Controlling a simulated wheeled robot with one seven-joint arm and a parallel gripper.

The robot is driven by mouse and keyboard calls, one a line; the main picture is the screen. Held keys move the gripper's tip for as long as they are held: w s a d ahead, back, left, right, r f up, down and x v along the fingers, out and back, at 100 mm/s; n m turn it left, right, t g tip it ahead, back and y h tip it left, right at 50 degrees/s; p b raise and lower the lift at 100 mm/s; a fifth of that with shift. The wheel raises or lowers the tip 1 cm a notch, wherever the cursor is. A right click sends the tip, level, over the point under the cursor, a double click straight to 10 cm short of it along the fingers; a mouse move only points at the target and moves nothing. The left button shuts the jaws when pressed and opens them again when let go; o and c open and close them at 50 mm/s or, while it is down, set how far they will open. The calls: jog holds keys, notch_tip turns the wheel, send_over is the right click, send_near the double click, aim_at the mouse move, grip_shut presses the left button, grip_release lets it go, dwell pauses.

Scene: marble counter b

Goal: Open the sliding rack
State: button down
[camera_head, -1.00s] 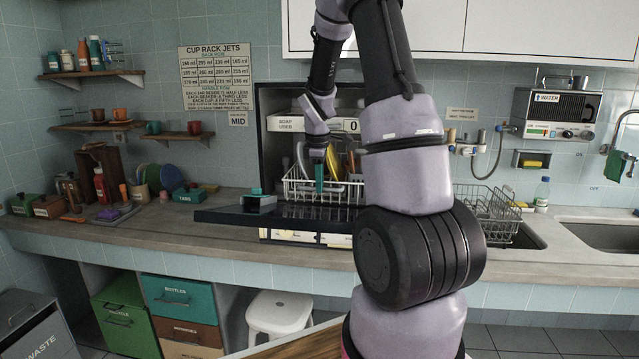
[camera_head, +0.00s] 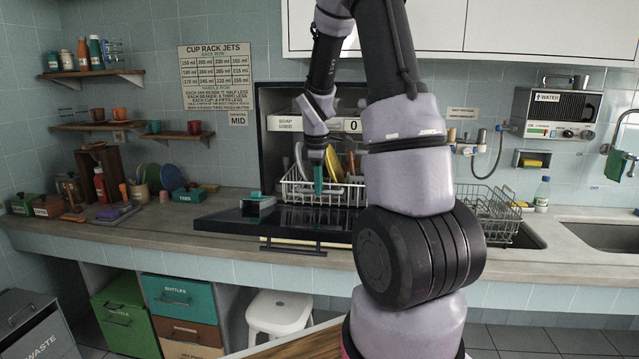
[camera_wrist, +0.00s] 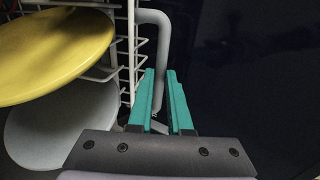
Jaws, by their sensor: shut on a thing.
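The sliding rack (camera_head: 300,192) is a white wire basket in the open dark washer, standing just over its lowered black door (camera_head: 255,218). It holds upright plates, one of them a yellow plate (camera_head: 335,165). My gripper (camera_head: 318,188) points down at the rack's front edge. In the wrist view its teal fingers (camera_wrist: 160,78) are shut on the rack's grey handle bar (camera_wrist: 164,45), at the front of the white wires (camera_wrist: 118,38). The exact contact is partly hidden by the fingers. My arm hides the rack's right end.
A small teal and grey box (camera_head: 255,203) is at the door's left side. A second wire rack (camera_head: 490,203) stands by the sink at right. A white stool (camera_head: 278,312) is below the counter. The door's top is mostly clear.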

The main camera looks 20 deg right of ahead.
jog(key=s+a, duration=0.1)
jog(key=s, duration=0.1)
jog(key=s+a, duration=0.1)
jog(key=s, duration=0.1)
jog(key=s+a, duration=0.1)
jog(key=a, duration=0.1)
jog(key=shift+s, duration=0.4)
jog(key=c, duration=1.1)
grip_release()
jog(key=r, duration=0.3)
jog(key=s+r, duration=0.1)
jog(key=r, duration=0.3)
jog(key=a+r, duration=0.1)
jog(key=r, duration=0.2)
jog(key=shift+s+r, duration=0.35)
jog(key=shift+a, duration=0.1)
